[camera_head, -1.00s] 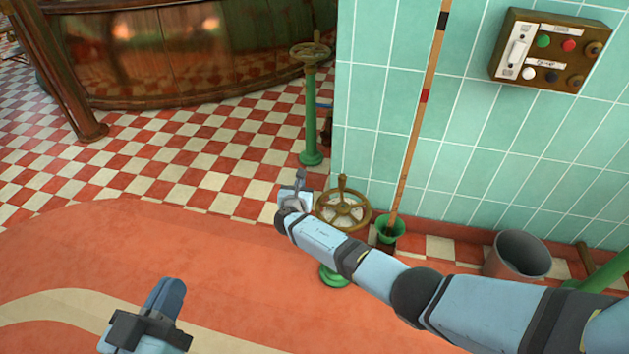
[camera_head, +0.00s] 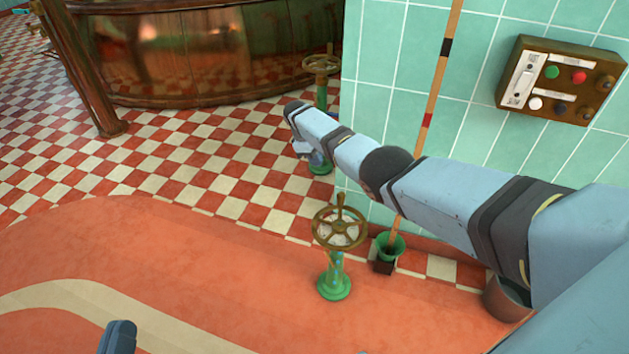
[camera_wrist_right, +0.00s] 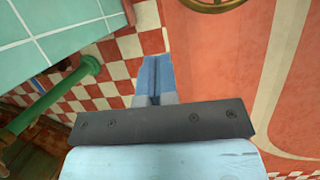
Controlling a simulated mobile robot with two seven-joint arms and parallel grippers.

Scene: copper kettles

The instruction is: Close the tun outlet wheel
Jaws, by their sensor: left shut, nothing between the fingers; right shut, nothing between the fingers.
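A brass handwheel (camera_head: 341,229) with a raised knob sits on a short green pedestal on the red floor, in full view in the head view. Part of its rim (camera_wrist_right: 212,4) shows at the top edge of the right wrist view. A second handwheel (camera_head: 322,63) tops a green post farther back by the wall corner; I cannot tell which wheel is the tun outlet. My right gripper (camera_head: 316,157) is beyond the near wheel, by the far post's base, partly hidden by my arm. Its fingers (camera_wrist_right: 155,78) are shut and empty. My left gripper (camera_head: 117,337) barely shows at the bottom edge, shut.
A control box (camera_head: 562,80) hangs on the tiled wall. A bucket (camera_head: 505,300) is partly behind my right arm. Open red floor lies left of the near wheel.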

